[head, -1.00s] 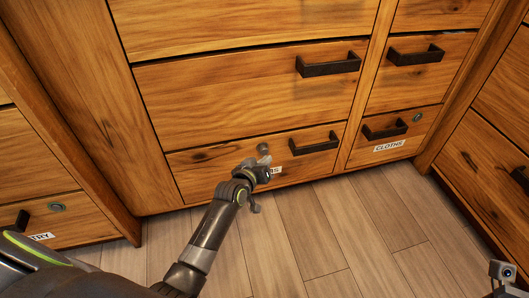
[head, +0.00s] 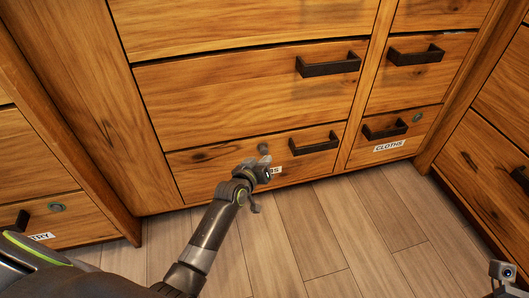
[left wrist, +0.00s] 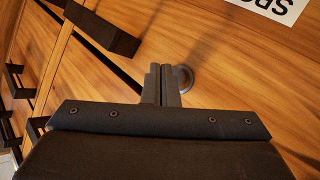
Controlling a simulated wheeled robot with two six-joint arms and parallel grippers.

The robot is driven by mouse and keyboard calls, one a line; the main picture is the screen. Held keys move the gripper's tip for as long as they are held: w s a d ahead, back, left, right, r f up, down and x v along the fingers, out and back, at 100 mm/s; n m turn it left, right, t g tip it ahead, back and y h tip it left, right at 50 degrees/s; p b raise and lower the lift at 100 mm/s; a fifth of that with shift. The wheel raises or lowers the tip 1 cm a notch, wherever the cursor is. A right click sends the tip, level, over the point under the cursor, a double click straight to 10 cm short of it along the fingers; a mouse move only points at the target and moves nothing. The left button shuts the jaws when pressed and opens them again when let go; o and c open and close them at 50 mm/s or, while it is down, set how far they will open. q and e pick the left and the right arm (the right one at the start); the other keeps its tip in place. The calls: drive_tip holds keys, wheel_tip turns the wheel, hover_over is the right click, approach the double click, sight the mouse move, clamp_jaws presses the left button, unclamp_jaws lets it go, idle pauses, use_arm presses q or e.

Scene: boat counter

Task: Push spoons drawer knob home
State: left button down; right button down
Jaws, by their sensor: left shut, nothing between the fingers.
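The spoons drawer (head: 215,170) is the wide wooden bottom drawer in the middle cabinet, with a dark bar handle (head: 314,147). Its small round grey knob (head: 263,149) sits on the front, left of the handle. A white label (head: 275,171) is partly hidden behind my gripper; in the left wrist view its letters (left wrist: 277,8) show upside down and cut off. My left gripper (head: 265,161) is shut and empty, just below the knob in the head view. In the left wrist view its fingertips (left wrist: 162,72) overlap the knob's edge (left wrist: 185,78); I cannot tell whether they touch.
A drawer labelled cloths (head: 408,133) is to the right, with its own handle and round knob. Wider drawers (head: 240,95) with protruding handles are above. Side cabinets flank both sides. The plank floor (head: 320,235) in front is clear.

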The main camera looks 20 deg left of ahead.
sight(263, 151)
use_arm(q)
drive_tip(key=shift+w, duration=0.15)
drive_tip(key=shift+w+a, duration=0.25)
drive_tip(key=shift+w+a+r, duration=0.1)
drive_tip(key=shift+w+a, duration=0.3)
drive_tip(key=shift+w, duration=0.2)
drive_tip(key=shift+w+a, duration=0.35)
drive_tip(key=shift+w, duration=0.2)
idle(1.6)
drive_tip(key=shift+s+d, duration=0.1)
drive_tip(key=shift+s, duration=0.05)
drive_tip(key=s+d, duration=0.1)
drive_tip(key=s+p, duration=0.1)
drive_tip(key=shift+s+d, duration=0.4)
idle(0.3)
drive_tip(key=shift+p, duration=0.3)
